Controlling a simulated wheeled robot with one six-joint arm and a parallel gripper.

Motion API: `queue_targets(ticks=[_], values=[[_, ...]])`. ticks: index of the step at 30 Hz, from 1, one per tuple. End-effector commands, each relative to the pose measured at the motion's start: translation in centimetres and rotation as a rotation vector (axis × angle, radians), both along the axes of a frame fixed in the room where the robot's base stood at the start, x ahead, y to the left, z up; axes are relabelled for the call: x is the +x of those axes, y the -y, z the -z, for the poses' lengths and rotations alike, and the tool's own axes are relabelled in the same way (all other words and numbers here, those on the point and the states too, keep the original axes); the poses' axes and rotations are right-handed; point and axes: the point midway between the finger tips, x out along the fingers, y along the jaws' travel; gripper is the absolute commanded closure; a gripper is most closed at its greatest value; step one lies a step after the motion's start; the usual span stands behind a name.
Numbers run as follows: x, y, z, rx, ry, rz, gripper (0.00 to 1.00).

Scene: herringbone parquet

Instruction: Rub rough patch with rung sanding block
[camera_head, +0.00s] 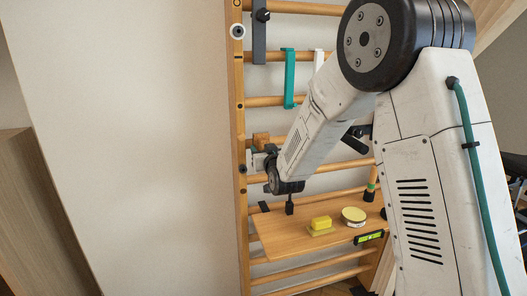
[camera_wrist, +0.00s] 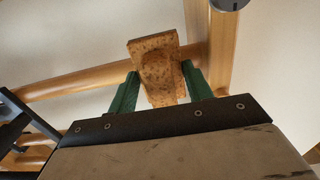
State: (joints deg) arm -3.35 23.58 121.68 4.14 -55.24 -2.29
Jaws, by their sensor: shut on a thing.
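The sanding block (camera_wrist: 154,48) is brown, speckled and slightly tapered. In the wrist view it sits between the two green fingers of my gripper (camera_wrist: 160,72), which is shut on it. The block lies in front of a wooden rung (camera_wrist: 75,87) close to the upright (camera_wrist: 221,50); I cannot tell whether it touches either. In the head view the block (camera_head: 261,139) shows small beside the left upright (camera_head: 239,110), with my gripper (camera_head: 262,150) mostly hidden by my wrist. I cannot make out a rough patch in either view.
A teal strap (camera_head: 289,78) and a dark grey strap (camera_head: 259,38) hang from upper rungs. Bare wall is left.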

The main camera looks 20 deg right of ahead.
Motion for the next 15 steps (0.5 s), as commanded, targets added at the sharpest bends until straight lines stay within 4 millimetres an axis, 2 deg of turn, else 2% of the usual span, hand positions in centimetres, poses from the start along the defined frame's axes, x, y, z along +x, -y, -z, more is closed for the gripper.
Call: queue_targets(ticks=[5,15], values=[[0.0,0.7,0.0,0.0,0.001,0.001,0.75],[-0.2,3.7,-0.1,0.001,0.001,0.002,0.75]])
